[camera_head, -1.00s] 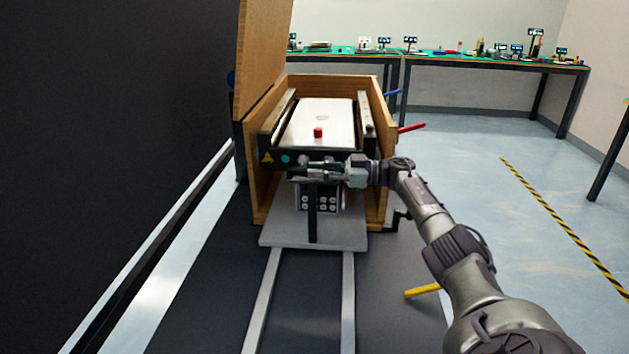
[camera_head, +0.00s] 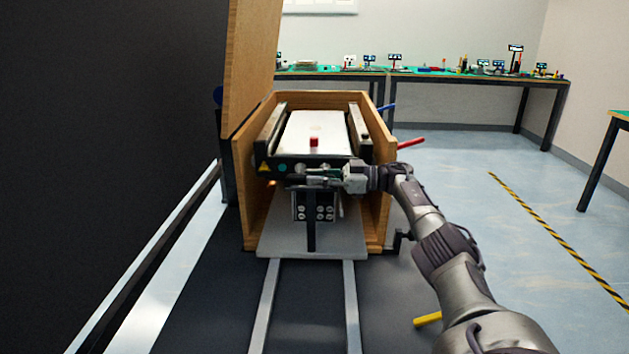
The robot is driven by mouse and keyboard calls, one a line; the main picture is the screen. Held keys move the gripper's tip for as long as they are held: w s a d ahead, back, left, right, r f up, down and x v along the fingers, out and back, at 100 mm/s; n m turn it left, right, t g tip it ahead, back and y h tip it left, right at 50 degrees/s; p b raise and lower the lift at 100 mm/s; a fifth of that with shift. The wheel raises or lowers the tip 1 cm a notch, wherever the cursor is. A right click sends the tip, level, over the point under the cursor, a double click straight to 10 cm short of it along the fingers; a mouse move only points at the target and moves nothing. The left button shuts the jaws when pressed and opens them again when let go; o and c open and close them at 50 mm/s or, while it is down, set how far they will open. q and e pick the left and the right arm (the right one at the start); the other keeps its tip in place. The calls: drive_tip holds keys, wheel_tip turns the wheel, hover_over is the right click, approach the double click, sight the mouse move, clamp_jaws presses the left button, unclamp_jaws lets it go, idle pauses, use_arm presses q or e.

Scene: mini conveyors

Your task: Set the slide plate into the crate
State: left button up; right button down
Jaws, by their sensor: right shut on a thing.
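The grey slide plate (camera_head: 345,241) lies flat in the open front of the wooden crate (camera_head: 243,190), its front edge sticking out a little past the side walls. A mini conveyor with a white belt (camera_head: 312,133) stands over the plate between the walls, with a small red block (camera_head: 314,142) on the belt. A black upright post (camera_head: 311,232) rises from the plate's front. My right gripper (camera_head: 316,181) is shut at the top of this post, just before the conveyor's front; its fingertips are hard to make out. My left gripper is not in view.
Two pale rails (camera_head: 265,300) run on the dark surface toward the crate. A tall wooden panel (camera_head: 250,60) stands at the crate's left. Red (camera_head: 410,143) and yellow (camera_head: 427,319) handles stick out at the right. Benches with small items line the back.

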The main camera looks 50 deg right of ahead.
drive_tip(key=shift+r, duration=0.1)
drive_tip(key=c, duration=1.1)
unclamp_jaws()
drive_tip(key=shift+c, duration=0.2)
drive_tip(key=v, duration=0.7)
drive_tip(key=shift+s+d, duration=0.2)
